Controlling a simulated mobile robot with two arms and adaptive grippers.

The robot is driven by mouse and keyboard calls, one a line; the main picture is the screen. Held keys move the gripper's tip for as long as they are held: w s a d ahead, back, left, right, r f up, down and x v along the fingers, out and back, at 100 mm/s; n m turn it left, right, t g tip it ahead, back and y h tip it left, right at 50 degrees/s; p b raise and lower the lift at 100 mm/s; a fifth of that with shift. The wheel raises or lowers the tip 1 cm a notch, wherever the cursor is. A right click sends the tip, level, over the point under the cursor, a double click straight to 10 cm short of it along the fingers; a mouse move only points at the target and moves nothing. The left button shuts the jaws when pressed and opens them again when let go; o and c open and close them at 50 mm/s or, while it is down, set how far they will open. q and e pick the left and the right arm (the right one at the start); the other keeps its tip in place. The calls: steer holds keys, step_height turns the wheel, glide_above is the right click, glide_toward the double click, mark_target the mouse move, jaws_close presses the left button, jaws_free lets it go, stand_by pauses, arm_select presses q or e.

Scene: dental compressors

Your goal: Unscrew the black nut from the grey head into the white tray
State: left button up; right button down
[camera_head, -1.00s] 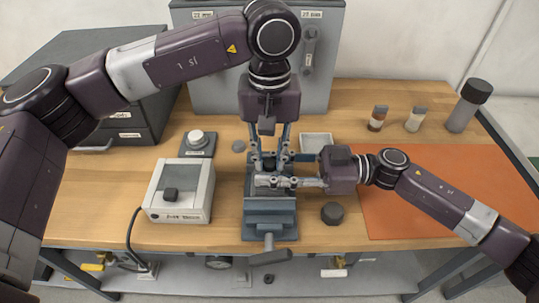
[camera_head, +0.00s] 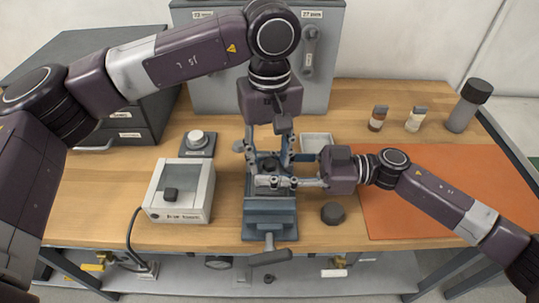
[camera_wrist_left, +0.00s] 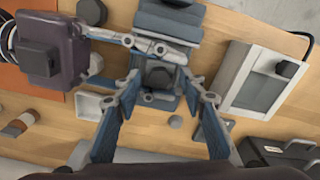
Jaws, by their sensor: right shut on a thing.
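The black nut (camera_head: 269,163) sits on top of the grey head, between my left fingers. It shows as a dark hexagon in the left wrist view (camera_wrist_left: 160,76). The grey head (camera_head: 266,171) is in the blue-grey vise (camera_head: 269,219) and is mostly hidden by my grippers. My left gripper (camera_head: 267,156) points down from above, its fingers spread on both sides of the nut and apart from it. My right gripper (camera_head: 279,182) reaches in from the right and is shut on the grey head. The white tray (camera_head: 316,135) lies right of and behind the vise.
A white box with a dark knob (camera_head: 180,213) stands left of the vise, a round dial device (camera_head: 197,142) behind it. A dark hexagonal piece (camera_head: 333,213) lies right of the vise. Small bottles (camera_head: 377,118) stand at the back right. The orange mat (camera_head: 430,215) is clear apart from my right arm above it.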

arm_select(q)
step_height(320, 180, up, 4)
steer(key=shift+r, duration=0.2)
steer(key=shift+c, duration=0.4)
step_height(320, 180, up, 3)
steer(key=m, duration=0.2)
steer(key=shift+d+m, duration=0.1)
steer(key=shift+m, duration=0.3)
steer(key=shift+f+m, duration=0.3)
step_height(320, 180, down, 7)
steer(key=shift+r, duration=0.1)
